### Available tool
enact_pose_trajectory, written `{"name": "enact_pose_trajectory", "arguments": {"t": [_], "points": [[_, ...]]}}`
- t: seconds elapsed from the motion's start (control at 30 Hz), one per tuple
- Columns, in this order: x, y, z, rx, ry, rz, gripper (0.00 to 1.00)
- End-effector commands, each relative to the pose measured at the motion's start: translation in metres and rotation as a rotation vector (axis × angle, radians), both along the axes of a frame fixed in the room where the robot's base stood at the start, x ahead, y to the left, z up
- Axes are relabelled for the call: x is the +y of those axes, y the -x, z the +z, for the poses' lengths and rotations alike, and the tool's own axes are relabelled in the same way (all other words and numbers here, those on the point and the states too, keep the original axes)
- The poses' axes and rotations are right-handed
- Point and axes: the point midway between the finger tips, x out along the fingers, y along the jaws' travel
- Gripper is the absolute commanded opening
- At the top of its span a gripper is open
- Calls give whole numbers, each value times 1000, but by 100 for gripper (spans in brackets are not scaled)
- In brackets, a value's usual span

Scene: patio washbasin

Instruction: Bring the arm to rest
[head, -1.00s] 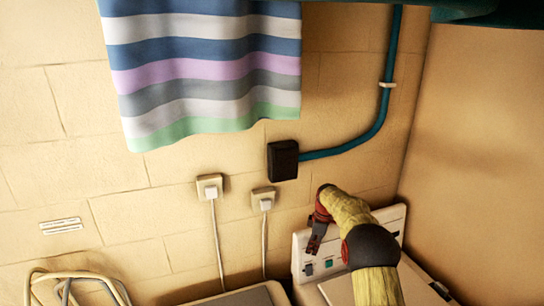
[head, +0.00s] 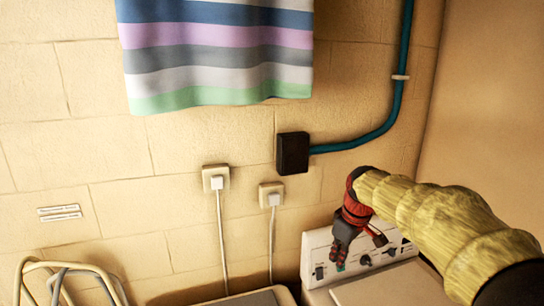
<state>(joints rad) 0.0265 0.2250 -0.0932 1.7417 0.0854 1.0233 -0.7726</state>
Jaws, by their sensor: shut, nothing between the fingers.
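My gripper (head: 349,256) is at the lower right of the head view, red and dark grey, at the end of my yellow-sleeved arm. It points down in front of the white control panel (head: 318,256) of an appliance and hides part of it. I cannot tell whether the fingers touch the panel. The gripper is shut and holds nothing that I can see.
The white appliance top (head: 385,287) lies below the panel. Two plugged sockets (head: 216,179) and a black box (head: 292,153) with a blue pipe (head: 405,60) are on the wall. A striped towel (head: 215,55) hangs above. Coiled hoses (head: 60,268) are at the lower left.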

Motion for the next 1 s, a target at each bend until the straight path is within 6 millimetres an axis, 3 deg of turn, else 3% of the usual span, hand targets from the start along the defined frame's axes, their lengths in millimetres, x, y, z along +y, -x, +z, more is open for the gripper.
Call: {"name": "enact_pose_trajectory", "arguments": {"t": [0.03,0.27,0.47,0.77,1.0], "points": [[1,17,-2,-12,-4,-28,0],[1,86,-5,-52,-29,-169,0],[1,146,-20,-90,-58,-290,0],[-1,235,-63,-146,-111,-468,0],[-3,295,-111,-187,-161,-599,0]]}}
